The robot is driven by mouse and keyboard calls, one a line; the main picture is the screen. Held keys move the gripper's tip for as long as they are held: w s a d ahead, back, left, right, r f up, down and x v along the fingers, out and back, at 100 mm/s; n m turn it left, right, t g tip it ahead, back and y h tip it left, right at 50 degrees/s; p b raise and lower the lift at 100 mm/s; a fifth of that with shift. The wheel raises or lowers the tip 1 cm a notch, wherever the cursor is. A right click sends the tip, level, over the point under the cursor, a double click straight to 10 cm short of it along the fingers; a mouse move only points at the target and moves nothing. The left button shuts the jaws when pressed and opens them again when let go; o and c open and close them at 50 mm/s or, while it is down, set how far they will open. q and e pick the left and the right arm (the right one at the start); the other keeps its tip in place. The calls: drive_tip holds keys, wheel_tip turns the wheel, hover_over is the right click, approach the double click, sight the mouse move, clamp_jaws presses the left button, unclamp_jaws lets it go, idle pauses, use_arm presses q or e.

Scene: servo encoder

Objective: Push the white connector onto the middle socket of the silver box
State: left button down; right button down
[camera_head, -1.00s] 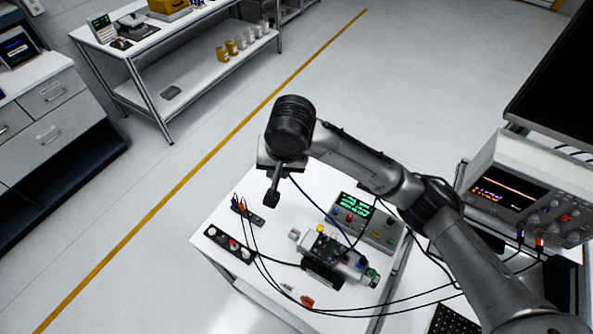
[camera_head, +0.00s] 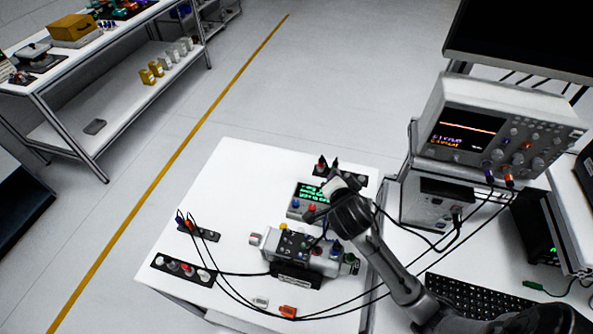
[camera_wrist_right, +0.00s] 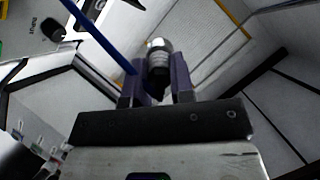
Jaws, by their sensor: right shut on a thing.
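My right gripper (camera_wrist_right: 157,85) is shut on a small dark cylindrical piece with a shiny silver end (camera_wrist_right: 158,52). A blue cable passes beside its left finger. In the head view my right wrist hangs over the table near the small green-screened unit, and its fingers are largely hidden. The silver box appears to be the silver motor-like body (camera_head: 325,262) with a black block and several coloured knobs or plugs on top; I cannot single out its middle socket. A small white piece (camera_head: 260,302) lies in front of it, possibly the white connector. My left gripper is not in view.
The green-screened unit (camera_head: 303,204) stands behind the silver body. Dark strips with plugs lie at the table's left (camera_head: 183,268) and back. An orange piece (camera_head: 288,311) lies at the front. Black cables cross the front right. An oscilloscope (camera_head: 500,130) stands at right.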

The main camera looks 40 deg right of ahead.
drive_tip(key=s+d+f+m+h+b, duration=0.1)
drive_tip(key=s+d+f+h, duration=0.1)
drive_tip(key=s+d, duration=0.3)
drive_tip(key=s+d+f+m+h+b, duration=0.1)
drive_tip(key=s+d+f, duration=0.3)
drive_tip(key=s, duration=1)
drive_tip(key=s+d+f+m+h+b, duration=0.1)
drive_tip(key=s+d+f+h+b, duration=0.1)
drive_tip(key=s+d, duration=0.4)
drive_tip(key=shift+s+d+f+m+h+b, duration=0.1)
drive_tip(key=shift+s+f+h, duration=0.2)
drive_tip(key=shift+s, duration=0.4)
drive_tip(key=shift+s+d+f+m+h+b, duration=0.15)
drive_tip(key=shift+s+h, duration=0.2)
drive_tip(key=shift+s, duration=0.4)
drive_tip(key=shift+s+d+f+m+h+b, duration=0.1)
drive_tip(key=shift+s+h, duration=0.25)
drive_tip(key=shift+s, duration=0.35)
drive_tip(key=shift+w+d, duration=0.3)
